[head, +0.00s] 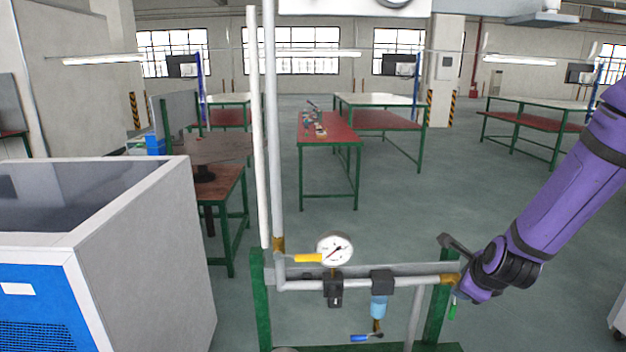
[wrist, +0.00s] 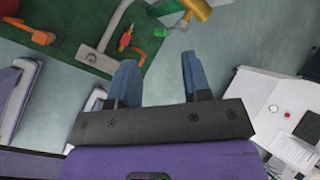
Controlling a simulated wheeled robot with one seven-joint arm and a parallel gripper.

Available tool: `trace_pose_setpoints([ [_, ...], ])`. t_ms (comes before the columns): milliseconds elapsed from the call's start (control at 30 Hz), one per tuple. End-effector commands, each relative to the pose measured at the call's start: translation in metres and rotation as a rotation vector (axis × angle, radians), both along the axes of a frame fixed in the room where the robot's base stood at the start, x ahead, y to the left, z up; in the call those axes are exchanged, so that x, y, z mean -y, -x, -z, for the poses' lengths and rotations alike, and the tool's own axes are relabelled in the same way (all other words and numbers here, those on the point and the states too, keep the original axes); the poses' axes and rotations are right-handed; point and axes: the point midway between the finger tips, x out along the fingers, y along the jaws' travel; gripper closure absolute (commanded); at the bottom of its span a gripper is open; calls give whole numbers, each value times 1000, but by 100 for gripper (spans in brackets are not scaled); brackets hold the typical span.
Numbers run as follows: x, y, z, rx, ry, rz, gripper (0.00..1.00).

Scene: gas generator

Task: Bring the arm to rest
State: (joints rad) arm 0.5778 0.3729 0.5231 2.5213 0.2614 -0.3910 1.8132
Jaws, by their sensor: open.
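My gripper (wrist: 158,74) is open in the wrist view, with its two blue fingers spread and nothing between them. My purple arm (head: 560,215) reaches in from the right side of the head view. Its wrist end is by the right end of the pipe assembly (head: 410,282); I cannot tell whether they touch. The gripper's fingers cannot be made out in the head view. In the wrist view, grey piping with a yellow fitting (wrist: 196,9) and a small orange-red handle (wrist: 125,40) lies beyond the fingers, apart from them.
The pipe assembly carries a round gauge (head: 335,249), a yellow handle (head: 308,258), a blue filter bowl (head: 379,306) and a blue handle (head: 366,338). A grey cabinet (head: 165,245) with a blue front stands at the left. Worktables stand behind; floor around the arm looks clear.

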Motion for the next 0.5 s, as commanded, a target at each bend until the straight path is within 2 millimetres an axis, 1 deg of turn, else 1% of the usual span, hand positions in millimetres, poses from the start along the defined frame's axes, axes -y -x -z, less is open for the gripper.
trace_pose_setpoints([
  [33,-3,2,-14,-4,59,-73,56],
  [267,-18,24,-67,-55,319,-424,56],
  [367,-24,37,-91,-75,426,-572,56],
  [500,-31,59,-124,-101,569,-774,56],
])
